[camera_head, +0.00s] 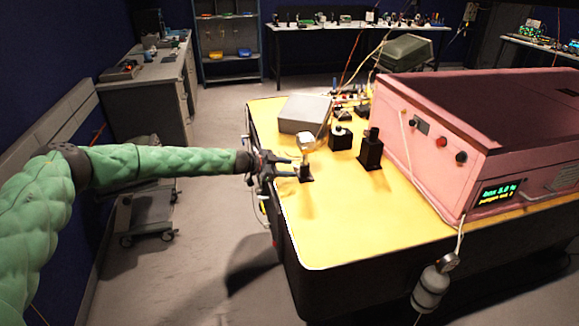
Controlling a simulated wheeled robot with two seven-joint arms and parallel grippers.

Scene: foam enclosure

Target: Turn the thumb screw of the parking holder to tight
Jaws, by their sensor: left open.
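My left gripper (292,168) reaches in from the left over the near-left edge of the yellow table top. Its jaws are apart and look empty. Just beyond its fingertips stands a small holder with a black base (305,175) and a pale block (305,142) on top. I cannot tell whether the fingers touch it. A short black block with a ring-like top (341,138) and a taller black post (371,152) stand farther right. No thumb screw can be made out at this size, and which piece is the parking holder is not clear. My right gripper is out of view.
A large pink enclosure (435,150) with a lit display (497,191) fills the right of the yellow table (345,225). A grey box (304,112) lies behind the small holders. The table's front left is clear. A pale canister (431,289) hangs at the front edge.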

